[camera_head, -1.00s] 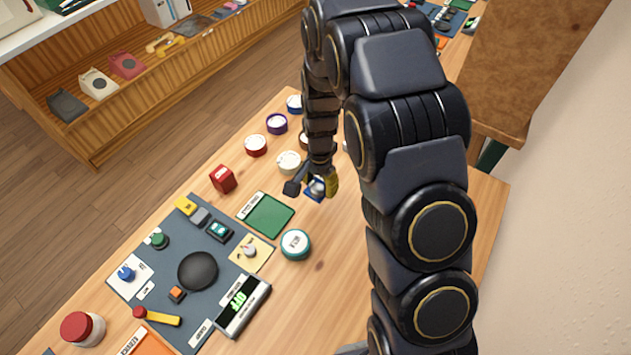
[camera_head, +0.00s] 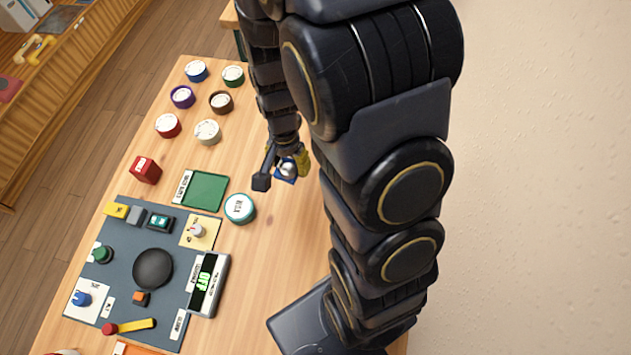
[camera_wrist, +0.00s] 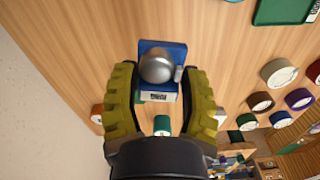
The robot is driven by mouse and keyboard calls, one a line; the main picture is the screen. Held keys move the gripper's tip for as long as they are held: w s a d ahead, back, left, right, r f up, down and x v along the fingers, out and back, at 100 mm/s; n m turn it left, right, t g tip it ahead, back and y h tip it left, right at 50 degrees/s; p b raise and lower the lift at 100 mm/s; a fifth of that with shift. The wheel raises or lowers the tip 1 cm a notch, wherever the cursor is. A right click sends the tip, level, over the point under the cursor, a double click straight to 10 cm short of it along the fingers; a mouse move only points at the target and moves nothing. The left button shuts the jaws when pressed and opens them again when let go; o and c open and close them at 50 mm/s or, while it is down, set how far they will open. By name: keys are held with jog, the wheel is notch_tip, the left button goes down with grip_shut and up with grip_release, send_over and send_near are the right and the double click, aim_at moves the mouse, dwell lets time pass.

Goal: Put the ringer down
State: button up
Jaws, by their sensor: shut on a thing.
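The ringer (camera_head: 287,169) is a small blue block with a silver dome bell, and it also shows in the wrist view (camera_wrist: 157,68) with a white label on its near side. My gripper (camera_head: 287,172) has its yellow-padded fingers on both sides of the ringer and is shut on it. In the wrist view my gripper (camera_wrist: 160,95) covers parts of the ringer's sides. The ringer is over bare wood, right of a green tray (camera_head: 204,190) and a teal-rimmed round tub (camera_head: 240,209). The head view does not clearly show its height above the table.
Several round tubs stand toward the table's far end, with a red box (camera_head: 146,170) nearer. A dark mat (camera_head: 130,230) carries small parts, beside a display reading OFF (camera_head: 208,284). Bare wood (camera_head: 265,245) lies below the gripper in the picture. A wall is at right.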

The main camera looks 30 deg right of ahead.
jog(key=shift+s+d+f+m, duration=0.4)
jog(key=shift+d+f, duration=0.55)
jog(key=shift+f, duration=0.85)
jog(key=shift+s+d+f+m, duration=0.45)
jog(key=shift+d+f, duration=0.55)
jog(key=shift+f, duration=0.75)
jog(key=shift+s+d+f+m, duration=0.25)
jog(key=shift+s+d+f, duration=0.25)
jog(key=shift+d+f, duration=0.9)
jog(key=shift+a+f, duration=0.4)
jog(key=shift+a, duration=0.05)
jog(key=shift+f, duration=0.15)
jog(key=o, duration=1.1)
jog(key=shift+c, duration=0.2)
